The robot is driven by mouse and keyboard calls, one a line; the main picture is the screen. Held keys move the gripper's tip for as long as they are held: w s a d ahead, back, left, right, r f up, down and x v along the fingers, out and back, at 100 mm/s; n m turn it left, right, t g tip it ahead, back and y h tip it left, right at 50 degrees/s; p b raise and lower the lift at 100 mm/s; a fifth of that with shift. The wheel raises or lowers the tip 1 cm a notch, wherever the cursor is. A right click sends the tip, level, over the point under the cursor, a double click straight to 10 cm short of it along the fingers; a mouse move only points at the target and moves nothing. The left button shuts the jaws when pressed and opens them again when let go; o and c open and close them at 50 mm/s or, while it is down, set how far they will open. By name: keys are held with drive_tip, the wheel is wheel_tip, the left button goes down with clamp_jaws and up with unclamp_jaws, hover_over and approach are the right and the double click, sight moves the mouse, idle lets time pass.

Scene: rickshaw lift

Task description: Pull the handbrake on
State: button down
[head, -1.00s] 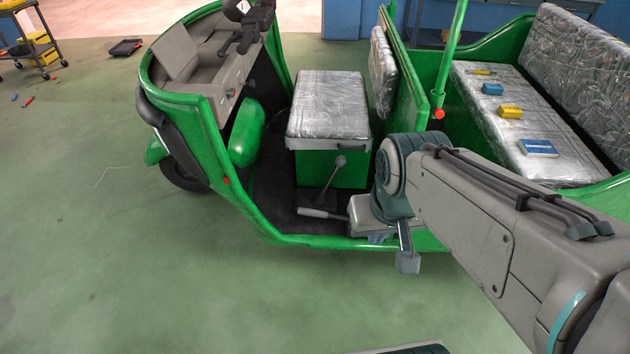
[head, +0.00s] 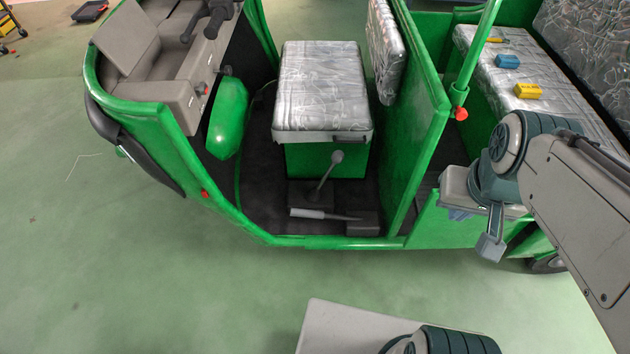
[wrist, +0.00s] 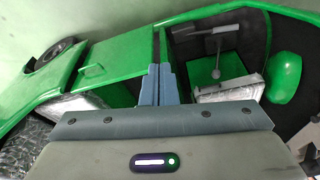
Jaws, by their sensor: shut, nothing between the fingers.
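The handbrake (head: 308,213) is a lever with a pale grey grip. It lies low and nearly flat over the rickshaw's dark floor, its grip pointing left from a dark box (head: 362,223). In the wrist view the handbrake (wrist: 224,29) shows at the upper right, right of my fingers. My gripper (head: 460,214) is to the right of the handbrake in the head view, by the green side panel, apart from the lever. In the wrist view my gripper's fingers (wrist: 159,70) are together and empty.
An upright lever with a round knob (head: 337,157) stands just behind the handbrake, before the plastic-wrapped driver's seat (head: 322,88). A green partition (head: 425,130) stands between the handbrake and the rear bench. The cab side is open; green floor (head: 200,280) in front is clear.

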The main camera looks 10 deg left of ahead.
drive_tip(key=w+f+n+g+h+b, duration=0.2)
drive_tip(key=w+f+n+h+b, duration=0.25)
drive_tip(key=f, duration=0.45)
drive_tip(key=w+f+n+g+h+b, duration=0.1)
drive_tip(key=w+f+n+h+b, duration=0.2)
drive_tip(key=w+f+b, duration=0.45)
drive_tip(key=w+a+f+n+t+h+b, duration=0.2)
drive_tip(key=w+a+f+n+t+h, duration=0.15)
drive_tip(key=f, duration=0.55)
drive_tip(key=w+a+f+n+t+h+b, duration=0.25)
drive_tip(key=w+a+f+n, duration=0.25)
drive_tip(key=f, duration=0.4)
drive_tip(key=w+a+f+n+t+y+b, duration=0.2)
drive_tip(key=a+f+n+t+y+b, duration=0.4)
drive_tip(key=a+f+n+t, duration=0.75)
drive_tip(key=s+a+f+n+y+b, duration=0.1)
drive_tip(key=s+a+f+n+y, duration=0.1)
drive_tip(key=f, duration=0.5)
drive_tip(key=s+a+f+n+g+y+b, duration=0.1)
drive_tip(key=s+a+f+n+y, duration=0.1)
drive_tip(key=a+f+y, duration=0.3)
drive_tip(key=s+a+f+n+y+b, duration=0.2)
drive_tip(key=a+f+y, duration=0.2)
drive_tip(key=f, duration=0.5)
drive_tip(key=shift+s+a+f+n+y, duration=0.2)
drive_tip(key=shift+s+f+n+y, duration=0.15)
drive_tip(key=shift+s, duration=0.05)
